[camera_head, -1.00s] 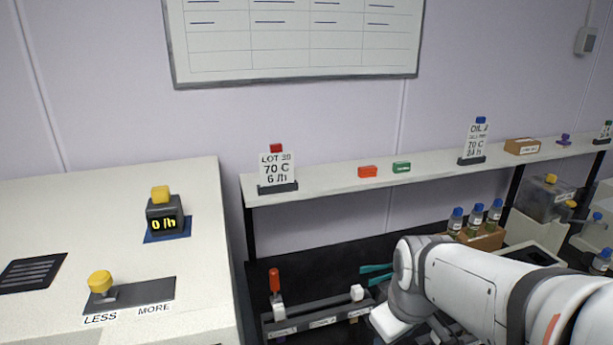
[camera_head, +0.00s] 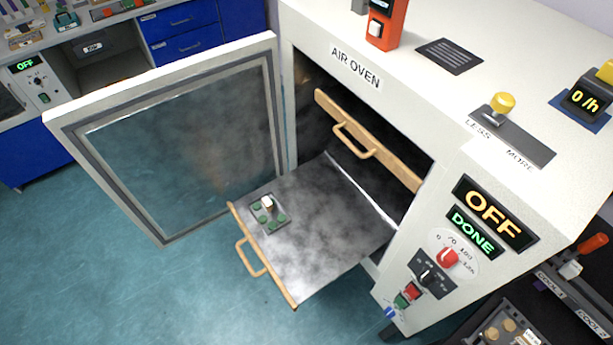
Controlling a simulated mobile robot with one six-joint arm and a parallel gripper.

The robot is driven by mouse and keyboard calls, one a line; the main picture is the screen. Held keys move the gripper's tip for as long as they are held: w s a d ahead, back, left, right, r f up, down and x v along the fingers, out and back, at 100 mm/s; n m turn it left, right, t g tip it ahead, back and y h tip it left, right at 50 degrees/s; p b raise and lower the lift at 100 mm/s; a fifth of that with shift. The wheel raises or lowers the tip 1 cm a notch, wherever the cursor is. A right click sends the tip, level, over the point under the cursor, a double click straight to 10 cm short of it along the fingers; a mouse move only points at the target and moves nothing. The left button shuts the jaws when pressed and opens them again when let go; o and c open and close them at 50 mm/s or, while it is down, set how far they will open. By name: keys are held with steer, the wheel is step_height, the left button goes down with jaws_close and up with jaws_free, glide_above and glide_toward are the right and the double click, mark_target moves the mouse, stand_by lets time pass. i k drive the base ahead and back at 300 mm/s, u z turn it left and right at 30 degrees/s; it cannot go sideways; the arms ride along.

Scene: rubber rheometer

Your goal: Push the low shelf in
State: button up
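The low shelf (camera_head: 320,240) is a grey metal tray pulled well out of the air oven (camera_head: 450,120). Its wooden front bar with a handle (camera_head: 250,257) faces left. A small grey plate with green pieces and a white knob (camera_head: 268,212) lies on it near the front. A second, upper shelf (camera_head: 365,139) with a wooden front and handle sits inside the oven opening. The oven door (camera_head: 180,140) stands wide open to the left. My gripper is not in view now.
The oven's panel reads OFF (camera_head: 492,214) and DONE (camera_head: 472,231), beside a red dial (camera_head: 447,257). Blue floor (camera_head: 130,280) is clear in front of the shelf. A bench with blue drawers (camera_head: 185,35) stands behind the door.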

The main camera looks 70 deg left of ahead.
mark_target(336, 224)
steer(key=u, duration=3.2)
steer(key=k, duration=0.75)
steer(key=i, duration=0.75)
steer(key=u, duration=0.05)
